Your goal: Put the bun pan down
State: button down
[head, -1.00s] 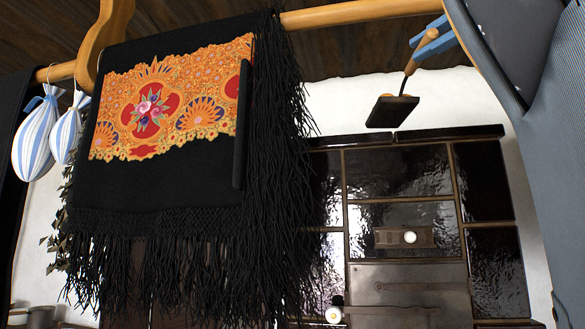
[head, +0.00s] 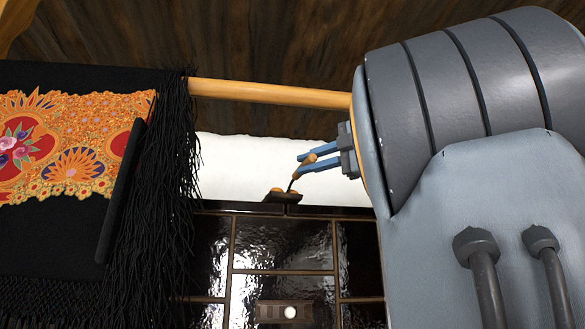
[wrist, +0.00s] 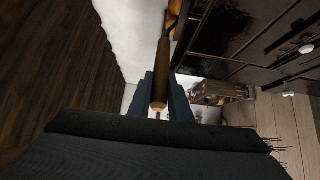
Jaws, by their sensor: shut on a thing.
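The bun pan (head: 282,198) is a small dark pan with a wooden handle and orange-brown buns (head: 278,190) in it. It is at the top edge of the tiled stove (head: 283,245) in the head view. I cannot tell whether it touches the stove top. My gripper (head: 304,164) has blue fingers shut on the wooden handle, which slopes up from the pan. In the wrist view the handle (wrist: 161,75) runs away between the fingers, with part of the buns (wrist: 173,18) at the top edge.
A wooden pole (head: 270,92) crosses above the stove. A black fringed shawl (head: 60,240) with an orange floral panel hangs from it at the left. A white wall (head: 245,165) lies behind the stove top. Wooden boards (head: 250,40) cover the ceiling.

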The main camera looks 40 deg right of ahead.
jog(key=shift+w+d+f, duration=0.1)
jog(key=shift+w+d, duration=0.05)
jog(key=shift+f, duration=0.15)
jog(key=c, duration=1.6)
grip_release()
jog(key=shift+c, duration=0.2)
